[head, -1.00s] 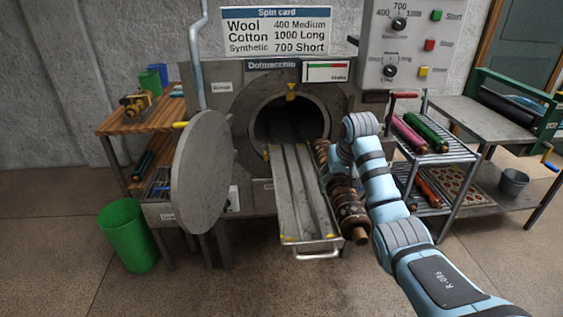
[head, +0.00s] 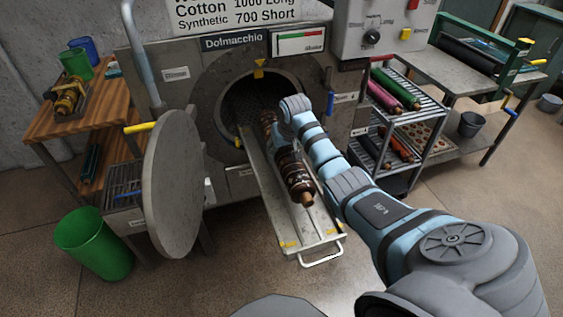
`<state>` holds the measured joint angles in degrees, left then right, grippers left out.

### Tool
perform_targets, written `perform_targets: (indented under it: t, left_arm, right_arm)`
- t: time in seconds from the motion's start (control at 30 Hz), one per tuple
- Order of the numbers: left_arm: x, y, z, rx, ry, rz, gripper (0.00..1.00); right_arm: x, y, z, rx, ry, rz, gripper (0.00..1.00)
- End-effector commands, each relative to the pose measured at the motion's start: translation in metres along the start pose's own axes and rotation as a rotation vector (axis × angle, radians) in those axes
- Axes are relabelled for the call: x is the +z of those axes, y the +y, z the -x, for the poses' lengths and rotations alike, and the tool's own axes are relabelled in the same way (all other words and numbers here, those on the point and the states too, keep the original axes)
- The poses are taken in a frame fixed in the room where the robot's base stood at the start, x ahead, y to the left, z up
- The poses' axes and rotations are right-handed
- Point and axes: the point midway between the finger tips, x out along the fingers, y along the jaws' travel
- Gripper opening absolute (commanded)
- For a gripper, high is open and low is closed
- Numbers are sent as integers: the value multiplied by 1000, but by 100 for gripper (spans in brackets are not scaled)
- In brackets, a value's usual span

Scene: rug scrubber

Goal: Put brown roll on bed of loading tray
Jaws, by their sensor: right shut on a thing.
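The brown roll (head: 291,172) is dark and ribbed, with a light wooden end. It lies lengthwise over the grey metal bed of the loading tray (head: 311,230), which sticks out of the round machine opening. I cannot tell whether the roll touches the bed or hovers just above it. My right gripper (head: 279,136) is at the roll's far half, near the opening, and is shut on it; its fingers are mostly hidden by my wrist. My left gripper is out of view.
The round door (head: 172,185) stands open left of the tray. A green bin (head: 95,244) is on the floor at left. A rack (head: 405,120) with coloured rolls stands right of the machine, close to my right arm. The floor before the tray is clear.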

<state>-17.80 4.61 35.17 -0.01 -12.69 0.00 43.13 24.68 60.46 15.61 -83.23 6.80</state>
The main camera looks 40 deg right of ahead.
Motion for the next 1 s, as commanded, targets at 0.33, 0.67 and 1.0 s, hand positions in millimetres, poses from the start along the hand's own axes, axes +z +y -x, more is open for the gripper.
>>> perform_targets:
  t: [0.33,0.67,1.0]
  left_arm:
    - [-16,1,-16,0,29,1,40]
    - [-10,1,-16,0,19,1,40]
    - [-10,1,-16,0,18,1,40]
  right_arm:
    - [18,-2,-48,-1,3,2,0]
    - [18,-2,-50,-1,5,2,0]
    - [20,-2,-52,-1,1,2,76]
